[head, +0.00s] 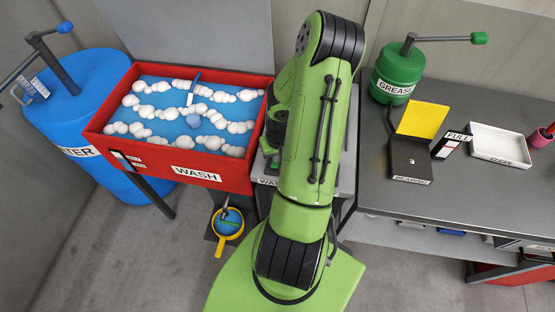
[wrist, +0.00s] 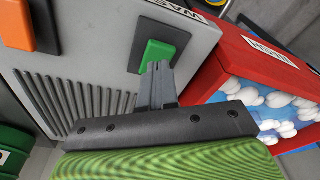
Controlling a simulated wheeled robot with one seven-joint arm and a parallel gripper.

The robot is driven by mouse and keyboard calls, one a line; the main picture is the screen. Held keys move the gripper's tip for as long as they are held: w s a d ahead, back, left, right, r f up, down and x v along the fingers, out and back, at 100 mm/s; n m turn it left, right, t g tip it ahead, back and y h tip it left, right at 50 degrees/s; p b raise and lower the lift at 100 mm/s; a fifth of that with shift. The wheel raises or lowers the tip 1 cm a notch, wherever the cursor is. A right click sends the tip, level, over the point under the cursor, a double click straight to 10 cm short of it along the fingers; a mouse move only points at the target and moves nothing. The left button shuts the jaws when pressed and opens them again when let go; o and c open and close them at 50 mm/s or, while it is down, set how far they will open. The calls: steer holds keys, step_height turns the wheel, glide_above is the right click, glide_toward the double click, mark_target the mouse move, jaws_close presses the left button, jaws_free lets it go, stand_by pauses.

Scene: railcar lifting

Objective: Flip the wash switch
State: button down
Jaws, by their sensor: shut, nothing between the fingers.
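The wash switch is a green rocker (wrist: 157,55) on a dark plate, on the face of a grey cabinet (wrist: 75,60) in the wrist view. A partly cut-off, upside-down label (wrist: 183,8) sits near it. My gripper (wrist: 158,70) is shut and empty, its fingertips at the lower edge of the green rocker and overlapping it in the picture. I cannot tell whether they touch it.
An orange switch (wrist: 40,25) sits left of the green one, above vent slots. The red wash basin (head: 170,165) with foam stands left of my arm, beside a blue water barrel (head: 80,110). A grey bench (head: 480,200) with a green grease can (head: 398,75) is at right.

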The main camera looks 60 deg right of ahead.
steer(key=shift+f+b, duration=0.95)
steer(key=shift+f, duration=0.1)
stand_by(0.4)
step_height(320, 180, up, 7)
steer(key=p, duration=0.5)
stand_by(0.5)
